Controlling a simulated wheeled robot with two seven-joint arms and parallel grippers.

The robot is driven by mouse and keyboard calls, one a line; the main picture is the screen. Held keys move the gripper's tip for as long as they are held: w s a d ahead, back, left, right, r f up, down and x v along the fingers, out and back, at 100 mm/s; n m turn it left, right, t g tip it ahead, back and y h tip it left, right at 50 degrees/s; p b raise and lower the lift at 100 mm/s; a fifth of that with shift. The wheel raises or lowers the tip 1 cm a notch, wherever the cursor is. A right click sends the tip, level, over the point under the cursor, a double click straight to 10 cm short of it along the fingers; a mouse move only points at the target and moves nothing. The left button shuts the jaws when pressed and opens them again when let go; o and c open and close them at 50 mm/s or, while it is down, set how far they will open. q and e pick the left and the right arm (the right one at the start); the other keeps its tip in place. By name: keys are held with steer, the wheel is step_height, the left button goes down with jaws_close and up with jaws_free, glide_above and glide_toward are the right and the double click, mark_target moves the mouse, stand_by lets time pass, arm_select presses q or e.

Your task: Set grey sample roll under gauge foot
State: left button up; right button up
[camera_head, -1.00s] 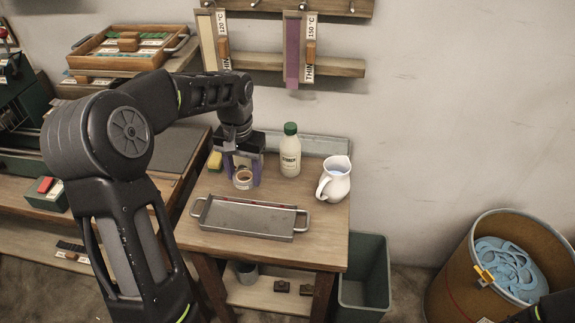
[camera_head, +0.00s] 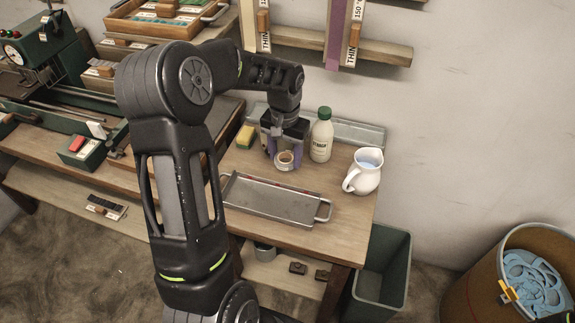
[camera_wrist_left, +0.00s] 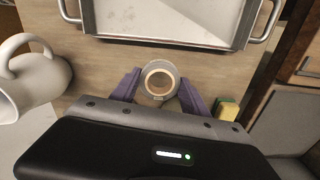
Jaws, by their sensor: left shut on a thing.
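My left gripper (camera_head: 284,154) reaches down over the wooden side table with its purple fingers on either side of a small roll (camera_head: 285,166). The roll has a pale grey outside and a tan core with an open centre. In the left wrist view the roll (camera_wrist_left: 143,78) sits between the fingers of the gripper (camera_wrist_left: 161,86), which are shut on it. Whether it touches the table is hard to tell. I cannot pick out the gauge foot; a green machine (camera_head: 50,50) stands at the upper left. My right gripper is not in view.
A metal tray (camera_head: 270,205) lies in front of the roll. A capped bottle (camera_head: 321,141), a white jug (camera_head: 362,176) and a yellow sponge (camera_head: 245,137) stand around it. A green bin (camera_head: 390,270) stands below right.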

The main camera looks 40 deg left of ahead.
mark_target(285, 175)
arm_select(q)
steer(key=shift+f, duration=0.5)
steer(key=shift+f, duration=0.1)
steer(key=shift+f, duration=1.75)
steer(key=shift+f, duration=0.25)
steer(key=o, duration=1.3)
steer(key=shift+r, duration=0.1)
steer(key=shift+r, duration=0.1)
step_height(285, 175, up, 12)
steer(key=shift+r, duration=0.1)
steer(key=shift+c, duration=0.4)
